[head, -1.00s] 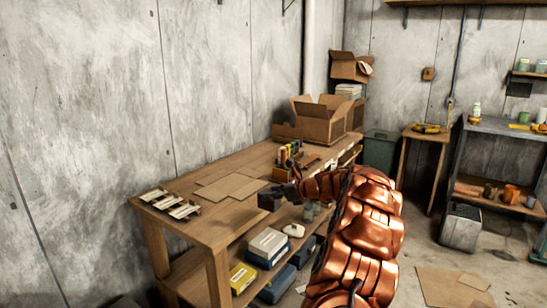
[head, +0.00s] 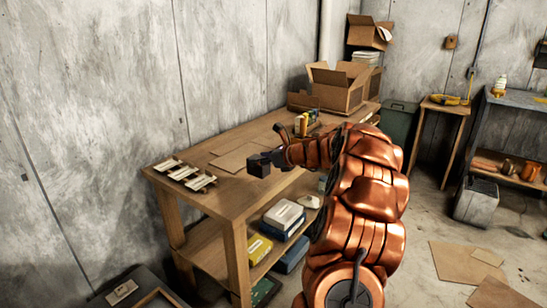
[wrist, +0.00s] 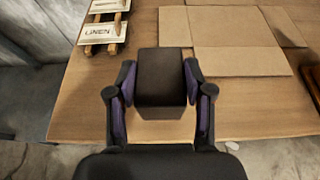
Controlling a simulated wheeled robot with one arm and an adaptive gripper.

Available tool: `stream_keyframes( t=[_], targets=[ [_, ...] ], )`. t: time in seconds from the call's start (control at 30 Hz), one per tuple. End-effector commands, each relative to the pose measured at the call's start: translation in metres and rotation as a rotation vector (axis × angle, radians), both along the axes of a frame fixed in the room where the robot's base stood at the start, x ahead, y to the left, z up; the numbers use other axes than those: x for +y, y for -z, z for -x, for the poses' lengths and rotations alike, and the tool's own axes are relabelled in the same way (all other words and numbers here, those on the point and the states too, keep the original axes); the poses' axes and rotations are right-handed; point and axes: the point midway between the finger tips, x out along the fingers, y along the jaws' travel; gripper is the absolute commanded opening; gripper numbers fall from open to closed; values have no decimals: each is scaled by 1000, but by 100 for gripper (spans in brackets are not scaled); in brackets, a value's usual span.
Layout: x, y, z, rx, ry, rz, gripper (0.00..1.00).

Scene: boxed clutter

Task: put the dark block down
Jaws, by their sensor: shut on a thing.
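The dark block (wrist: 160,80) is a small, nearly black box held between the two fingers of my gripper (wrist: 160,92) in the wrist view. My gripper is shut on it, one finger on each side. In the head view the dark block (head: 259,167) is at the tip of my gripper (head: 270,160), over the front part of the wooden workbench (head: 215,191). I cannot tell whether the block touches the bench top or hangs a little above it.
Flat cardboard sheets (wrist: 240,42) lie just beyond the block. A wooden rack with labelled white plates (wrist: 103,30) is at the left. Open cardboard boxes (head: 338,90) and upright coloured items (head: 305,122) stand farther back. Bare wood surrounds the block.

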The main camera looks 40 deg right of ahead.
Motion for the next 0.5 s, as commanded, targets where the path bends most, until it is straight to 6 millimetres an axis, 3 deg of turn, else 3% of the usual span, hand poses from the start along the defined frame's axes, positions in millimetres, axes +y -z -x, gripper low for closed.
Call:
stream_keyframes(
  t=[0.1, 0.3, 0.5],
  targets=[
    [24, 1, -7, -3, -6, -4, 0],
    [53, 4, -16, -4, -4, -2, 0],
    [67, 4, -20, -5, -4, -3, 0]
  ],
)
